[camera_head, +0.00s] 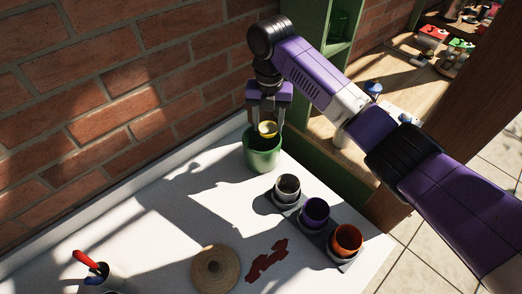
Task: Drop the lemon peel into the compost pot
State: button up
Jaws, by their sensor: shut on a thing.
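My gripper (268,128) points down above the green pot (263,160) at the back of the white table. It is shut on a small yellow piece (267,128), which looks like the lemon peel. The peel is at the pot's opening; I cannot tell how far below the rim it reaches. The pot stands upright and open, close to the brick wall. Its inside is dark and mostly hidden.
Three small pots, grey (287,188), purple (315,212) and orange (346,241), stand on a dark tray (345,263). A round wooden lid (215,269) lies near the front by a red patch (266,260). A cup (104,275) holds a red-handled tool. The table's left middle is clear.

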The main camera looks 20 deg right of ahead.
jog(key=shift+f+b, duration=0.65)
jog(key=shift+f, duration=0.6)
jog(key=o, duration=1.4)
jog(key=shift+r, duration=0.15)
notch_tip(320, 180, up, 8)
jog(key=shift+f+b, duration=0.2)
jog(key=shift+b, duration=0.35)
jog(key=shift+s, duration=0.15)
